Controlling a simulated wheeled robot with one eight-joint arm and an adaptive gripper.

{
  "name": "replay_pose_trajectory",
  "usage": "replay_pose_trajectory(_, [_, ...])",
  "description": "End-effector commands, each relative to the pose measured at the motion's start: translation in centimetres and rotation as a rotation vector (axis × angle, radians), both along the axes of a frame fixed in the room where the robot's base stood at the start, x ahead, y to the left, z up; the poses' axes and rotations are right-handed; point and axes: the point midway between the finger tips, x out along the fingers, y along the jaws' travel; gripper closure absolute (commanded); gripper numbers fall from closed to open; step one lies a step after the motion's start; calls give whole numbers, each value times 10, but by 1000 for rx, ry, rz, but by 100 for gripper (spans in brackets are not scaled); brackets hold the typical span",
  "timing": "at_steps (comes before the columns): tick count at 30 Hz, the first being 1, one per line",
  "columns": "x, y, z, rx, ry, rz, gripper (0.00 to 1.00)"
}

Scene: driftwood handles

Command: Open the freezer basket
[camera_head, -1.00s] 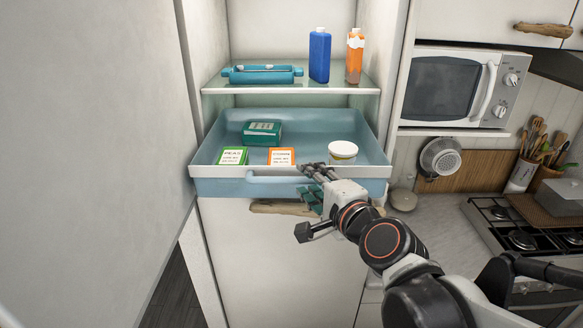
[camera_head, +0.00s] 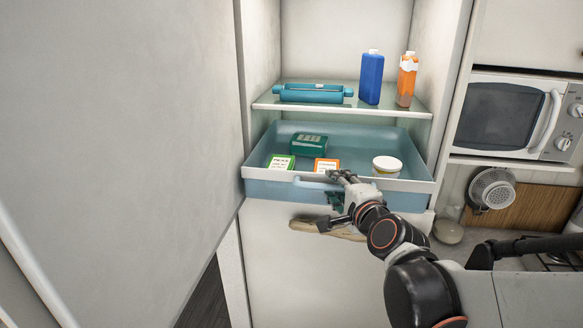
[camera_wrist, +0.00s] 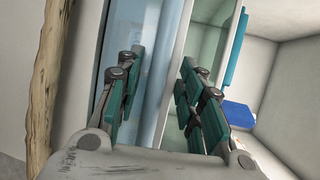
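The freezer basket (camera_head: 265,190) is a pale blue open bin with a white front rim. It sits in the white cabinet below the glass shelf, its front standing out past the shelf edge. Its front handle (camera_head: 308,184) is a pale blue bar. My gripper (camera_head: 336,187) is at the right part of this handle, and its fingers partly hide it. In the wrist view, my gripper (camera_wrist: 160,62) has its teal-padded fingers spread apart. A pale blue and white strip of the basket front (camera_wrist: 168,75) shows between them. I cannot tell whether a pad touches it.
The basket holds a green box (camera_head: 308,144), a peas box (camera_head: 281,162), an orange box (camera_head: 326,165) and a white tub (camera_head: 386,166). A driftwood handle (camera_head: 305,226) lies just below. The glass shelf (camera_head: 340,104) carries bottles. A large pale panel (camera_head: 120,120) fills the left.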

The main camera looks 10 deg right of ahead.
Motion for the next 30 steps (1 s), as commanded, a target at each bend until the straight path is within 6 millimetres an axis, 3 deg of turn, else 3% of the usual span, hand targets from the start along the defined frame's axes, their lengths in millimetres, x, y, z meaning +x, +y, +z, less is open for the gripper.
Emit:
replay_pose_trajectory(11, [3,1,-1,0,0,1,65])
replay_pose_trajectory(16, [3,1,-1,-1,1,1,100])
replay_pose_trajectory(26, [2,1,-3,-1,5,3,100])
replay_pose_trajectory(30, [-10,5,-3,-2,6,4,100])
